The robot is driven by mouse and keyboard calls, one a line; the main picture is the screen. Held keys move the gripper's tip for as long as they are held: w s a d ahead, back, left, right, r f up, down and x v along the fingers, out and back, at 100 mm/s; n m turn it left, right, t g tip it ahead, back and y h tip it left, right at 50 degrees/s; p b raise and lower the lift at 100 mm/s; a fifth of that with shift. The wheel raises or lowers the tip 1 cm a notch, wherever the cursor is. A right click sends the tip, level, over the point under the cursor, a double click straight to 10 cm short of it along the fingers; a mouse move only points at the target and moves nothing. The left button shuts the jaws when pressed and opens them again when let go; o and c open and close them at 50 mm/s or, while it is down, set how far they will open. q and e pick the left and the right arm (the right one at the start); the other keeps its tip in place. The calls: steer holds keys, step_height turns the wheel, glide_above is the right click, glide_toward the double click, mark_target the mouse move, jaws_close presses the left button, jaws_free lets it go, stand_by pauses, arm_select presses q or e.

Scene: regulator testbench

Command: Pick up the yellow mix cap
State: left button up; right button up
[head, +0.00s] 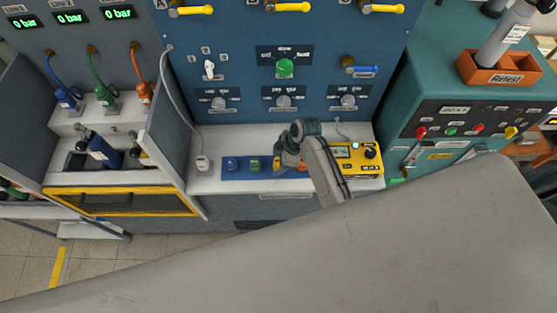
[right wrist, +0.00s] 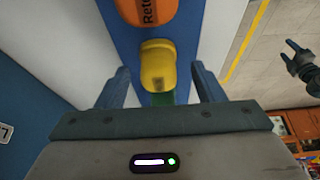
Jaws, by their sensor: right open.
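The yellow mix cap (right wrist: 158,66) stands on a blue strip (right wrist: 122,38) in the right wrist view. My right gripper (right wrist: 160,75) is open, with one finger on each side of the cap and gaps showing between. In the head view my right gripper (head: 281,162) is low over the blue strip (head: 240,176) on the bench and largely hides the yellow cap. A dark two-pronged shape (right wrist: 301,62) at the right of the right wrist view looks like my left gripper; its opening is unclear.
An orange cap (right wrist: 150,10) with lettering is close to the yellow one, and a green cap (right wrist: 163,98) is on its other side. In the head view a blue cap (head: 231,163) and green cap (head: 254,163) stand left of my gripper. A yellow instrument (head: 368,169) is at right.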

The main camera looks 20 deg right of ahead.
steer(key=shift+w+f, duration=0.1)
steer(key=shift+f, duration=0.15)
steer(key=c, duration=1.1)
steer(key=shift+o, duration=0.2)
steer(key=shift+w+r, duration=0.1)
steer(key=shift+r, duration=0.05)
